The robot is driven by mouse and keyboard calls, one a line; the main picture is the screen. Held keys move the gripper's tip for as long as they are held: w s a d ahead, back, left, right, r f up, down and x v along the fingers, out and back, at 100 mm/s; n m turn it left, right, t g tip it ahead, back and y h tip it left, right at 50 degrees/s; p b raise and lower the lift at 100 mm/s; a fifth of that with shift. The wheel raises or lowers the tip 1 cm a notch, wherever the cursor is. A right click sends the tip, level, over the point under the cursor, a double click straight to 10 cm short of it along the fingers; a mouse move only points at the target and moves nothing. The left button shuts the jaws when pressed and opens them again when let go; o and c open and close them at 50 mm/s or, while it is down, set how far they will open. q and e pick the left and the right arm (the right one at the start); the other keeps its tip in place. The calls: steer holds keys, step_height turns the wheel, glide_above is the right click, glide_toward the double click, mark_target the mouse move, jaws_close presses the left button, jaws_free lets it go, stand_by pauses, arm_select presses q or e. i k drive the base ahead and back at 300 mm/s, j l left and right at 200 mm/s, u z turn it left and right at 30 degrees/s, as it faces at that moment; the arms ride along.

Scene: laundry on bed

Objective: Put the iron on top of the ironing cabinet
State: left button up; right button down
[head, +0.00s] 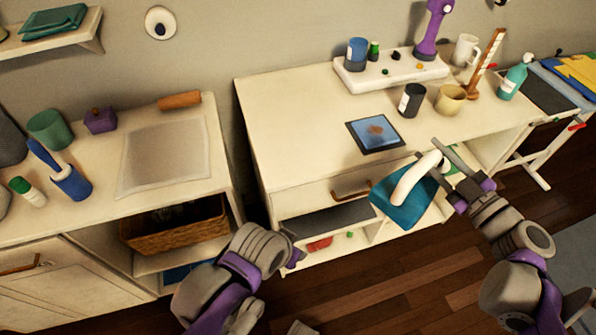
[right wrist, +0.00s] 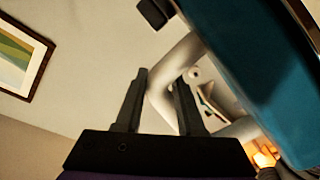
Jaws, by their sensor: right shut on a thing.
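The iron has a teal body (head: 412,201) and a white curved handle (head: 410,182). My right gripper (head: 432,158) is shut on the handle and holds the iron in front of the cream cabinet (head: 290,116), near its front edge. In the right wrist view, the white handle (right wrist: 172,72) passes between the fingers (right wrist: 160,84), with the teal body (right wrist: 250,65) to the right. The cream cabinet, which I take for the ironing cabinet, has a flat top. My left gripper (head: 292,250) is low in front of the cabinet's left side; its fingers are not clear.
The cabinet top holds a blue picture tile (head: 375,134), a dark cup (head: 411,100), a yellowish mug (head: 450,99) and a white tray (head: 355,80). Its left part is clear.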

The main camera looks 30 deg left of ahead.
mark_target(308, 147)
steer(key=k+j+u, duration=0.2)
steer(key=j, duration=0.55)
steer(key=j+u, duration=0.15)
steer(key=j, duration=0.55)
